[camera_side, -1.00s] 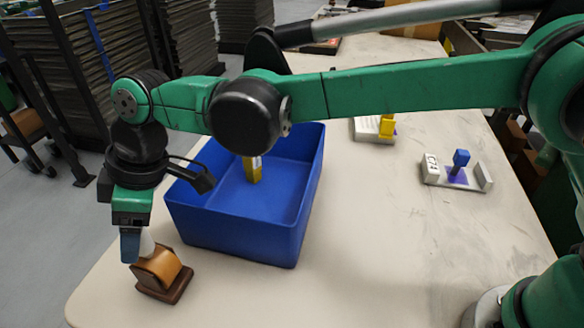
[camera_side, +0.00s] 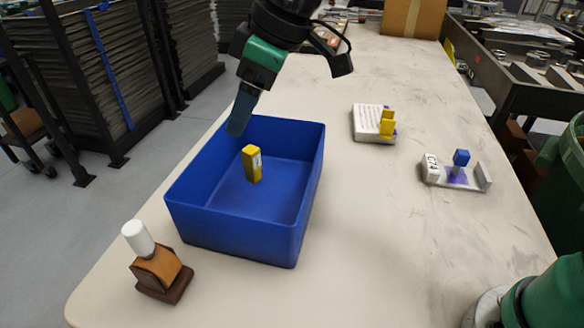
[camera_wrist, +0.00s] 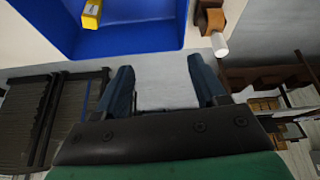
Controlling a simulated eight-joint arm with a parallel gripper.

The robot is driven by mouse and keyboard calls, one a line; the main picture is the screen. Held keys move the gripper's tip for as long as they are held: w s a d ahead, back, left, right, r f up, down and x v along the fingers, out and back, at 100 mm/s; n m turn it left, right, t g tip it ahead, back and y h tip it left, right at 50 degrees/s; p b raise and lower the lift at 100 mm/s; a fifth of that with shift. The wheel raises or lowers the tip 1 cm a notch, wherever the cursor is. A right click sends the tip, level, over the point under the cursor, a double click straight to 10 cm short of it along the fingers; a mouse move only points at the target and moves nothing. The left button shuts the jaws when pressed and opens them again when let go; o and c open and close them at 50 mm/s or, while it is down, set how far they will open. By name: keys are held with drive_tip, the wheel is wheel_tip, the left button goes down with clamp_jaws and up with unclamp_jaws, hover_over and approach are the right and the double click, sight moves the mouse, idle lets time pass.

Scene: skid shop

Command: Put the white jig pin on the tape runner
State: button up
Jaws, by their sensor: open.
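The white jig pin (camera_side: 137,238) stands tilted on the brown and orange piece that looks like the tape runner (camera_side: 160,272), at the table's front left in the side view. It touches the top of that piece. In the wrist view the white pin (camera_wrist: 220,45) and the tape runner (camera_wrist: 210,18) show at the upper right. My gripper (camera_side: 237,128) is raised over the far left part of the blue bin, well away from the pin. Its two fingers (camera_wrist: 161,72) are apart with nothing between them.
A blue bin (camera_side: 240,243) holds an upright yellow block (camera_side: 252,164). To the right are a white block with lettering (camera_side: 368,121) bearing a yellow piece (camera_side: 387,123), and a grey holder (camera_side: 485,177) with a blue piece (camera_side: 461,158). The table's front middle is clear.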

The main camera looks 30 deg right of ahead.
drive_tip(key=s+d+f+m+t+h, duration=0.1)
drive_tip(key=s+d+f+m, duration=0.1)
drive_tip(key=d, duration=0.4)
drive_tip(key=s+d+f+m+t+h, duration=0.1)
drive_tip(key=s+d+f+m, duration=0.2)
drive_tip(key=d, duration=0.4)
drive_tip(key=s+d+f+m+t+h, duration=0.1)
drive_tip(key=s+d+f+m, duration=0.2)
drive_tip(key=d+f+m, duration=0.1)
drive_tip(key=d+m, duration=0.1)
drive_tip(key=d, duration=0.1)
drive_tip(key=shift+d+t+h, duration=0.3)
drive_tip(key=shift+d+t, duration=0.1)
